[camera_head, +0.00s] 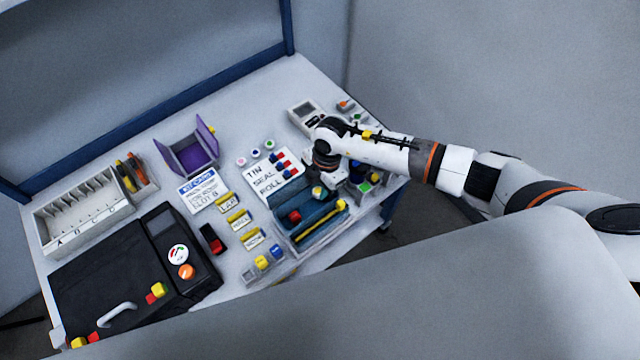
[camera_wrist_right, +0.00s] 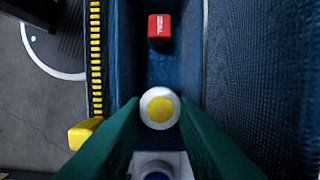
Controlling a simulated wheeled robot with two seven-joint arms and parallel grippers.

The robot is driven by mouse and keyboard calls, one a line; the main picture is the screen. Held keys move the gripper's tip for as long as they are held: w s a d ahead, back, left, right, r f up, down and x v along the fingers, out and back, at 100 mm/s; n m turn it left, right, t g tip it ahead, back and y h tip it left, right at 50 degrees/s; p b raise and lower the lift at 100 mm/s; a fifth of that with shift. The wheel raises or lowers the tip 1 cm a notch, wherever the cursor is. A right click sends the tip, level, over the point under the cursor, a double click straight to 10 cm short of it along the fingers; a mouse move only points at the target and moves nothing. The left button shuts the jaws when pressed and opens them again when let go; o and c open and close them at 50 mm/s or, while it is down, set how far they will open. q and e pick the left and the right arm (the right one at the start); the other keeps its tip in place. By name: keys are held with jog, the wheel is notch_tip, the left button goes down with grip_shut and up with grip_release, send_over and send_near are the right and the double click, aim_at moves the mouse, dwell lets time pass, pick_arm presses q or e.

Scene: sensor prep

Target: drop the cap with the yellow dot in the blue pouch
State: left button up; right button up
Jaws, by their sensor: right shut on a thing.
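The cap with the yellow dot (camera_wrist_right: 160,108) is a white disc with a yellow centre, held between the green fingertips of my right gripper (camera_wrist_right: 159,112). In the head view the cap (camera_head: 318,193) shows just below my right gripper (camera_head: 324,184), over the upper part of the blue pouch (camera_head: 296,237). The pouch lies open with a yellow zip along its near side. The wrist view looks down into the blue pouch (camera_wrist_right: 162,68), where a red block (camera_wrist_right: 159,27) lies. The gap between cap and pouch floor is hard to judge. My left gripper is out of view.
White caps with coloured dots (camera_head: 255,153) stand beside a white lettered card (camera_head: 262,182). Yellow-labelled blocks (camera_head: 240,218) lie left of the pouch. A black case (camera_head: 120,280), purple holder (camera_head: 190,155) and slotted white rack (camera_head: 80,212) fill the left. Small bins (camera_head: 366,187) stand close right.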

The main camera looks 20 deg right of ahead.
jog(key=o, duration=1)
jog(key=shift+s+r, duration=0.1)
jog(key=shift+r, duration=0.05)
jog(key=shift+o, duration=0.4)
jog(key=shift+w+r, duration=0.2)
jog(key=shift+r, duration=0.05)
jog(key=shift+w+r+p, duration=0.15)
jog(key=shift+r+p, duration=0.75)
jog(key=shift+p, duration=0.15)
jog(key=shift+c, duration=0.2)
jog(key=shift+o, duration=0.2)
notch_tip(320, 180, up, 5)
jog(key=p, duration=0.5)
jog(key=shift+a, duration=0.1)
jog(key=shift+s+f, duration=0.25)
jog(key=shift+s, duration=0.05)
